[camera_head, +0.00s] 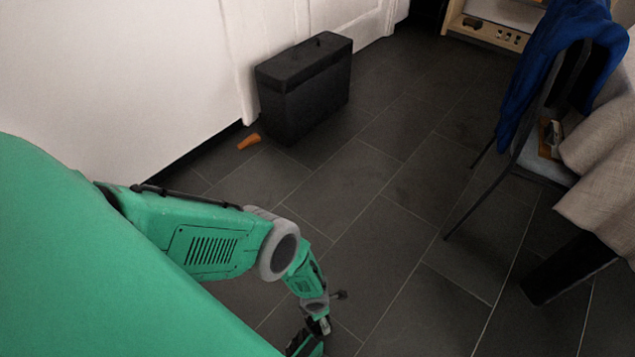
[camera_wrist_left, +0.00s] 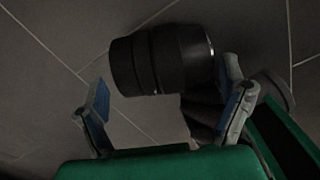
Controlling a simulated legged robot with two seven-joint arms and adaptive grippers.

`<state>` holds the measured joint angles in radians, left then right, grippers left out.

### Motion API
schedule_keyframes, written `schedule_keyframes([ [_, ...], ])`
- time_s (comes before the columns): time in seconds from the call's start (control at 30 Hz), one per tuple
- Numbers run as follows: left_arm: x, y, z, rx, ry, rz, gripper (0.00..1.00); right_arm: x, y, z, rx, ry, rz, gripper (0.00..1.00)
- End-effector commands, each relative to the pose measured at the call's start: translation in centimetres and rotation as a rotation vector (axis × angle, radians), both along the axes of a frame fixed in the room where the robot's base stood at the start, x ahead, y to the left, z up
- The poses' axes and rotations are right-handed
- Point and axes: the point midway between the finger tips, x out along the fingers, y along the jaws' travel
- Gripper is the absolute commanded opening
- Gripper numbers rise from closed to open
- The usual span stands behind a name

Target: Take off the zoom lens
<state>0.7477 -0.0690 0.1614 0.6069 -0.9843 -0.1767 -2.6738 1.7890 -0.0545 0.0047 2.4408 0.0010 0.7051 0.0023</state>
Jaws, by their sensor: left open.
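The zoom lens (camera_wrist_left: 160,60), a thick black ribbed cylinder with a thin bright rim at its right end, lies crosswise in the left wrist view. My left gripper (camera_wrist_left: 167,80) is open. One finger is at the lens's left end and the other is near its right end; I cannot tell whether either touches it. Dark parts (camera_wrist_left: 203,108) show below the lens's right end, and I cannot tell what they are or whether they join it. In the head view my left gripper (camera_head: 312,335) is at the bottom edge, partly cut off, and I cannot make out the lens.
A black case (camera_head: 305,90) stands by the white wall, with a small orange object (camera_head: 249,141) on the floor beside it. A chair (camera_head: 535,155) with a blue cloth (camera_head: 565,50) and a cloth-covered table (camera_head: 605,170) are at right. The tiled floor between is clear.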

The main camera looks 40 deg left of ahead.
Motion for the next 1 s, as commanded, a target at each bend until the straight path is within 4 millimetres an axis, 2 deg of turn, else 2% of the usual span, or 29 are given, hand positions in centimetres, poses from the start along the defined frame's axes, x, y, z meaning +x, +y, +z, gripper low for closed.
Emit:
schedule_keyframes([
  [0.1,-0.4,0.0,0.3,-0.02,-0.038,-0.004,0.89,0.0,0.0,1.1,0.0,0.0,0.0,0.0],
  [0.5,-1.0,0.4,0.0,-0.087,-0.181,-0.002,0.89,0.0,0.0,3.3,0.0,0.0,0.0,0.0],
  [1.0,-1.7,0.5,-0.4,-0.166,-0.323,0.001,0.89,0.0,0.0,3.4,0.0,0.0,0.0,0.0],
])
